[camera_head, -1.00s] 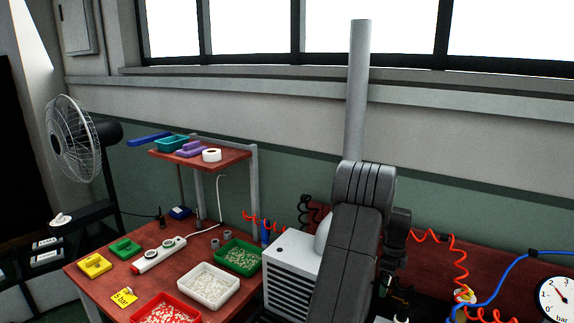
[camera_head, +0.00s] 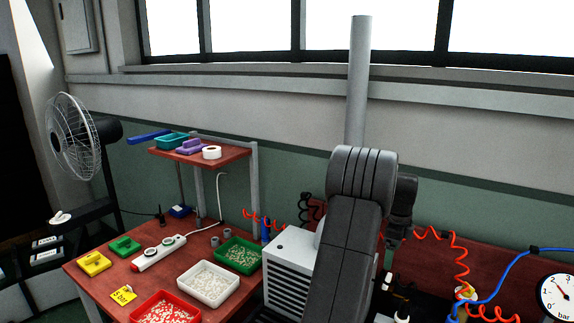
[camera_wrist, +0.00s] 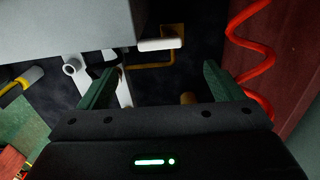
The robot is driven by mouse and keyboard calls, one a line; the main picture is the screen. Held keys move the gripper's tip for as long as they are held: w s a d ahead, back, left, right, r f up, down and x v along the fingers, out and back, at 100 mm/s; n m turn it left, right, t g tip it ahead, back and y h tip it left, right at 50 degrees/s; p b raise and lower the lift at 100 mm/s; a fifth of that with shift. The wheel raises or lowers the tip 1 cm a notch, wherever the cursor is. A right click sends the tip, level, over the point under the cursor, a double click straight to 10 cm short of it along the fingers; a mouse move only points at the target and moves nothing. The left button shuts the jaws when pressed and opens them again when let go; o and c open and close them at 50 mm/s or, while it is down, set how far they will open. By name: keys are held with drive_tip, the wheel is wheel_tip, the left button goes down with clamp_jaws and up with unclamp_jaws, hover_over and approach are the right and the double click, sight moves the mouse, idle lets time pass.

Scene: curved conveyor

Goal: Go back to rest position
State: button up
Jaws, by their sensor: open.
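My gripper (camera_wrist: 160,85) shows in the wrist view with its two green fingers spread wide apart. Nothing is between the fingertips. Beyond them are white pipes, a yellow-brown bent tube (camera_wrist: 160,62) and a dark background. In the head view my arm rises in front of a white vented box and bends over at the top. The fingers cannot be made out clearly there, as the arm hides much of that area.
A red-brown table carries a white tray (camera_head: 208,283), a green tray (camera_head: 238,254), a red tray (camera_head: 165,308) and a power strip (camera_head: 158,253). The white vented box (camera_head: 290,268) stands close beside my arm. Red coiled hose (camera_head: 460,262) and a gauge (camera_head: 556,299) are at right.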

sight(389, 279)
wheel_tip(389, 279, down, 10)
drive_tip(key=shift+r+p, duration=0.15)
drive_tip(key=shift+p, duration=0.5)
drive_tip(key=shift+d+r+n, duration=0.1)
drive_tip(key=shift+r+n, duration=0.1)
drive_tip(key=shift+n, duration=0.2)
drive_tip(key=shift+s+d+n+p, duration=0.15)
drive_tip(key=shift+n+p, duration=0.3)
drive_tip(key=shift+n, duration=0.25)
drive_tip(key=n, duration=0.1)
drive_tip(key=n+p, duration=0.1)
drive_tip(key=n, duration=0.1)
drive_tip(key=shift+d+r, duration=0.1)
drive_tip(key=shift+d, duration=0.2)
drive_tip(key=n+p, duration=0.1)
drive_tip(key=n, duration=0.1)
drive_tip(key=n+p, duration=0.1)
drive_tip(key=p, duration=0.1)
drive_tip(key=shift+d+n, duration=0.4)
wheel_tip(389, 279, up, 13)
drive_tip(key=b, duration=0.2)
drive_tip(key=shift+r+b, duration=0.15)
drive_tip(key=shift+b, duration=0.25)
